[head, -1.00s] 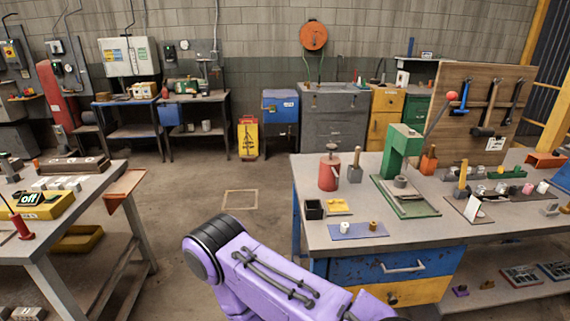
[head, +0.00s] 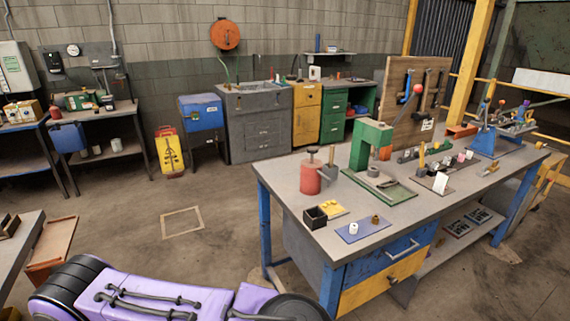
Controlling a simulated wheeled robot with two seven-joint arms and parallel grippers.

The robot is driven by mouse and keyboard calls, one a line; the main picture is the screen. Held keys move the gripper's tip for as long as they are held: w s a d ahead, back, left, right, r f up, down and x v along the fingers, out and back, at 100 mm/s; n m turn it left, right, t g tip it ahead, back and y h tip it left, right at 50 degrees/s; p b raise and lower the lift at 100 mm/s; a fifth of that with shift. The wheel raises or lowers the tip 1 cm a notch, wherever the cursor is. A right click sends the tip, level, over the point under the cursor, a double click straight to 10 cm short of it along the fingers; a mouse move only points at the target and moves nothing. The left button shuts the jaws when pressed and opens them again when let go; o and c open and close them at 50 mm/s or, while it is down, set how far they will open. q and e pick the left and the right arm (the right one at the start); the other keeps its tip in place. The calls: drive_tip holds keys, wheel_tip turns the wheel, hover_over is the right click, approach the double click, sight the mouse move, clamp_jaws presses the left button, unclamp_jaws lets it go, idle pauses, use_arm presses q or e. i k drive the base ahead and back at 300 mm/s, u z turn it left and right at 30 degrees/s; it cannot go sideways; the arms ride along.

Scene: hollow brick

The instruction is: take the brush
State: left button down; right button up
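No brush can be made out for certain. A small upright item with a yellow handle (head: 421,156) stands on the grey-topped workbench (head: 290,180), right of the green press (head: 370,147). It is too small to tell whether it is a brush. A purple arm of mine crosses the bottom left of the head view. Neither of my grippers is in view.
The workbench also bears a red can (head: 311,177), a black box (head: 315,218), a blue mat (head: 363,229) and a tool board (head: 408,108). A blue vise-like machine (head: 497,133) stands at its far right end. Open floor lies left of the bench.

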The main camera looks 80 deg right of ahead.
sight(330, 159)
drive_tip(key=i, duration=0.45)
drive_tip(key=z, duration=0.85)
